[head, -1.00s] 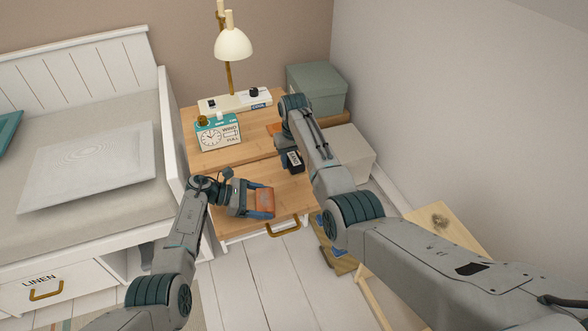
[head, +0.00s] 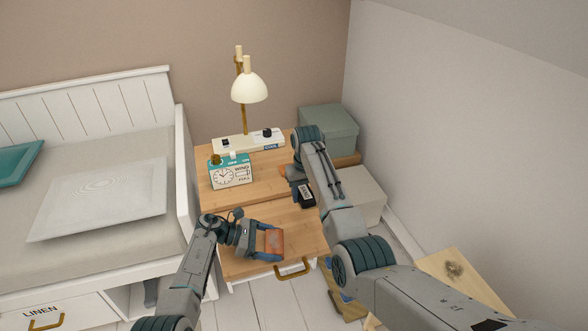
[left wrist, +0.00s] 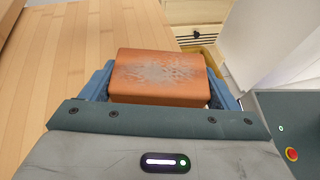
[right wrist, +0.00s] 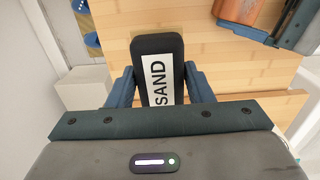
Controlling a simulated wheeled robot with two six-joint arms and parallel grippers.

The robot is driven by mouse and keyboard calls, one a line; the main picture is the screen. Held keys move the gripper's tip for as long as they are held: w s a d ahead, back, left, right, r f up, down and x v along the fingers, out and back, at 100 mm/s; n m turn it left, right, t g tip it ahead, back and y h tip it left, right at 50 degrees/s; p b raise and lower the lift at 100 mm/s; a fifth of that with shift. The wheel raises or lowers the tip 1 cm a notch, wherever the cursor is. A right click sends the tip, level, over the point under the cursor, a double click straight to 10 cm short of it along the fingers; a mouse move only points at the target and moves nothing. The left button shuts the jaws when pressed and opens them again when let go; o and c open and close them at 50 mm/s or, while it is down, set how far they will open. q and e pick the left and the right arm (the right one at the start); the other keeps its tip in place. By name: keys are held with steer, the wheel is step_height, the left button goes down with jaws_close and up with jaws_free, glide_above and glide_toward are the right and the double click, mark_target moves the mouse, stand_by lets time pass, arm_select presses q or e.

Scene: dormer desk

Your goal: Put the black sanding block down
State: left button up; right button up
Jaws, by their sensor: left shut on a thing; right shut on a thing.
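The black sanding block (head: 306,195) has a white label reading SAND, clear in the right wrist view (right wrist: 154,72). My right gripper (right wrist: 160,85) is shut on it, with a finger at each side, over the right part of the wooden desk (head: 262,190). I cannot tell whether the block touches the wood. My left gripper (head: 266,242) is shut on an orange-brown block (left wrist: 158,77) with a worn grey top face, over the desk's front part. This block also shows at the top right of the right wrist view (right wrist: 246,16).
A teal-and-white clock box (head: 231,172), a lamp (head: 249,85) and a white strip with knobs (head: 250,142) stand at the desk's back. Bare wood lies left of my grippers. A green box (head: 330,130) and a pale box (head: 360,194) stand right. A bed is left.

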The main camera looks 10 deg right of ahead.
mark_target(304, 221)
step_height(304, 221, down, 10)
steer(key=shift+r, duration=0.2)
steer(key=shift+f, duration=0.15)
steer(key=o, duration=0.9)
step_height(304, 221, up, 12)
steer(key=shift+r, duration=0.15)
stand_by(0.5)
